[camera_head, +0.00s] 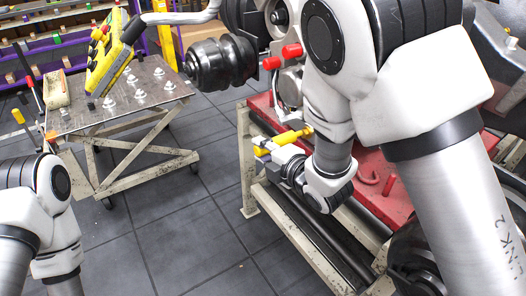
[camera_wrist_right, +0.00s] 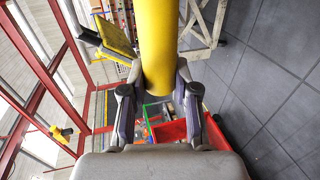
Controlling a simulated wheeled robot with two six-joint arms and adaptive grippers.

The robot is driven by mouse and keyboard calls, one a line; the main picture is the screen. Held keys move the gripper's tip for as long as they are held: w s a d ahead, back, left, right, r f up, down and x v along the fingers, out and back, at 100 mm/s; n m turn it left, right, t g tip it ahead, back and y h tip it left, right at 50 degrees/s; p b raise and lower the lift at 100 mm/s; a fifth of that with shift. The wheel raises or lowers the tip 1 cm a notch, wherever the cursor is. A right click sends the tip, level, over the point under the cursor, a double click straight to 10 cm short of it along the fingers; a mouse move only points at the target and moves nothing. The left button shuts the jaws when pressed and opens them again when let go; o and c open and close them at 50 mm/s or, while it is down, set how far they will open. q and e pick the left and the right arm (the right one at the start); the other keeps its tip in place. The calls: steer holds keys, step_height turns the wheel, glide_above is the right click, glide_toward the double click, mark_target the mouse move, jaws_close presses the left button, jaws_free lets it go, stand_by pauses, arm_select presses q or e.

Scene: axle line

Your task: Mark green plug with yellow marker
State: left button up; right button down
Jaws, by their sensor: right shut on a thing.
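The yellow marker (camera_head: 290,137) is a thick yellow cylinder held in my right gripper (camera_head: 268,147), beside the red-topped stand. In the right wrist view the marker (camera_wrist_right: 158,42) rises between the two fingers (camera_wrist_right: 160,80), which are shut on it. Two red plugs, one left (camera_head: 271,63) and one right (camera_head: 291,51), stick out near the axle assembly, above and apart from the marker. I cannot make out a green plug in the head view; my right arm covers part of the assembly. My left arm shows at the lower left, but its gripper is out of view.
The axle with its black ribbed boot (camera_head: 221,62) hangs above the red-topped stand (camera_head: 372,172). A metal cart (camera_head: 112,118) with small parts and a yellow hanging control box (camera_head: 108,58) stand at left. Shelves line the back. The tiled floor between is clear.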

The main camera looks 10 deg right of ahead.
mark_target(285, 142)
steer(key=shift+w+d+b, duration=0.15)
steer(key=shift+w+d, duration=0.1)
steer(key=shift+d, duration=0.45)
steer(key=shift+w+d+b, duration=0.15)
steer(key=shift+w+d, duration=0.1)
steer(key=shift+d, duration=0.45)
steer(key=shift+w+d, duration=0.25)
steer(key=shift+d, duration=0.4)
steer(key=shift+w+d, duration=0.2)
steer(key=shift+d, duration=0.4)
steer(key=shift+a, duration=0.1)
